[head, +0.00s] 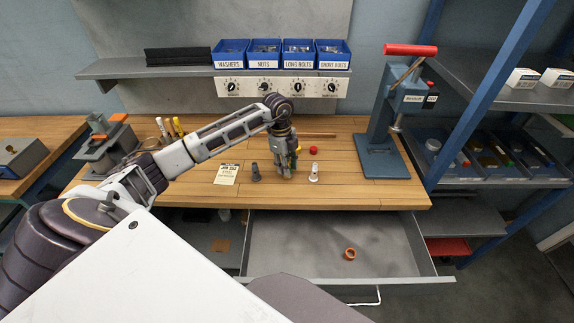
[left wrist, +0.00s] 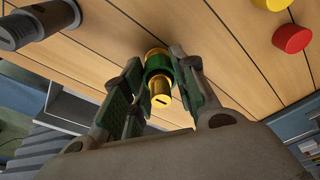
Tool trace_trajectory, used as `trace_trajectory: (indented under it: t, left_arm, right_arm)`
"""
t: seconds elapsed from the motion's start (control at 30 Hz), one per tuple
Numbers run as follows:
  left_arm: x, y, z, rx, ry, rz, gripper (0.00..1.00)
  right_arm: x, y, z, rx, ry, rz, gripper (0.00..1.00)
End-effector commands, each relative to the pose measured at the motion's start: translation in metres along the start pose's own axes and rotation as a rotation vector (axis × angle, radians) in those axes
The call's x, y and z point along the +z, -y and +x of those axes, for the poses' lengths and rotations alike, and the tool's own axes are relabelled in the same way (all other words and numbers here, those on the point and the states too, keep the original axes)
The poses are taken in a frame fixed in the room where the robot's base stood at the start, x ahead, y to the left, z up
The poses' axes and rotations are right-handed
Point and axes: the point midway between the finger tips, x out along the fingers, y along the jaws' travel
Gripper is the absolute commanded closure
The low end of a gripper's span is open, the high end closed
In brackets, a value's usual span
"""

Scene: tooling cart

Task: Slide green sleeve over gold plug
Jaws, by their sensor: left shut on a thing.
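My left gripper (head: 284,172) points down over the wooden bench top. In the left wrist view its fingers (left wrist: 164,92) are shut on the green sleeve (left wrist: 158,64). The gold plug (left wrist: 161,97) stands between the fingers, its slotted end face towards the camera. The green sleeve is around the middle of the gold plug, with gold showing above and below it in the picture. In the head view the fingers hide most of the plug and sleeve. My right gripper is in neither view.
A dark grey plug (head: 256,173) and a pale plug (head: 314,173) stand close on either side. A red piece (head: 313,150) lies behind. An open drawer (head: 300,250) holding an orange ring (head: 349,254) juts out in front. A press (head: 380,150) stands right.

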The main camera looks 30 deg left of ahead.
Motion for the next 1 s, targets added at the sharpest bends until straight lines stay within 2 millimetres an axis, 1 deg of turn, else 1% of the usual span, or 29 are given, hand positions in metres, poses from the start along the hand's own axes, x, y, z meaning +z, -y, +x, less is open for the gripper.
trace_trajectory:
  t: [0.23,1.0]
  left_arm:
    - [0.0008,-0.0002,0.0045,0.001,0.000,0.000,0.80]
    - [0.0014,-0.0003,0.0079,0.001,0.001,0.000,0.80]
  right_arm:
    - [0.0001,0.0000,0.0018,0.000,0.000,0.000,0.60]
    - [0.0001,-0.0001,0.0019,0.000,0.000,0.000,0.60]
